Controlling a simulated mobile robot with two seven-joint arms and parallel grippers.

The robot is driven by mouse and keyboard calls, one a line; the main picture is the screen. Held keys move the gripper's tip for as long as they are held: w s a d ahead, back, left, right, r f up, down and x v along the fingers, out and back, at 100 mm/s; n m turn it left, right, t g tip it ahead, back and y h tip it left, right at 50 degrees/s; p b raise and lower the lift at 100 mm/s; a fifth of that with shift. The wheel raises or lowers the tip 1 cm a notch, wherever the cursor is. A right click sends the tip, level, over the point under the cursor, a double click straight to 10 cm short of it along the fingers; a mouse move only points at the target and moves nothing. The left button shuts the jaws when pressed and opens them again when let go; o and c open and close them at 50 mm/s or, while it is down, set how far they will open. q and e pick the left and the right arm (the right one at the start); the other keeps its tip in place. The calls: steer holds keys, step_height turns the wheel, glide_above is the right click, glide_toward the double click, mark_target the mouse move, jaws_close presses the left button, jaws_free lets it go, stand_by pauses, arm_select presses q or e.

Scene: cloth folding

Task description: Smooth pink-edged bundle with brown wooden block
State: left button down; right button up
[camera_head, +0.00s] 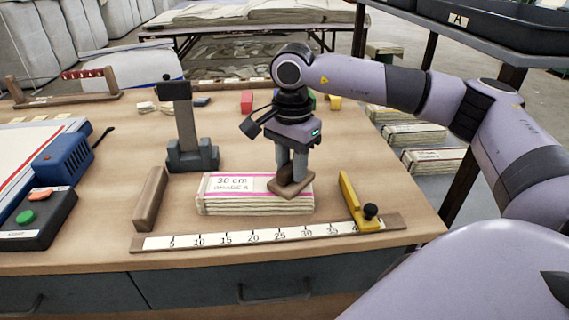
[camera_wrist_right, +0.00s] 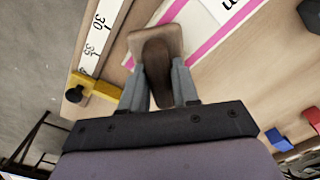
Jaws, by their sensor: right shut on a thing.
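The pink-edged bundle (camera_head: 232,203) is a flat stack of folded cloth lying on the table. A label on its top reads 30 cm, grade A. Its pink edges and part of the label also show in the right wrist view (camera_wrist_right: 202,24). My right gripper (camera_head: 290,180) points down over the bundle's right end, shut on the brown wooden block (camera_head: 291,188). The block has a flat base and a darker grip, and its base appears to rest on the bundle's top. The block fills the space between the fingers in the right wrist view (camera_wrist_right: 157,72). My left gripper is not in view.
A ruler (camera_head: 215,237) with a yellow slider (camera_head: 352,202) lies in front of the bundle. A wooden bar (camera_head: 150,199) is to its left, a grey stand (camera_head: 187,135) behind left. A blue device (camera_head: 62,160) and button box (camera_head: 38,221) are far left.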

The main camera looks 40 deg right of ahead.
mark_target(308, 177)
steer(key=shift+s+d+f, duration=0.1)
steer(key=shift+s+d, duration=1.05)
steer(key=shift+d, duration=0.2)
steer(key=shift+w+a, duration=1.15)
steer(key=shift+a, duration=0.25)
steer(key=shift+w+a+p, duration=0.4)
steer(key=shift+w+a, duration=0.95)
steer(key=shift+a, duration=0.3)
step_height(308, 177, up, 6)
steer(key=p, duration=0.4)
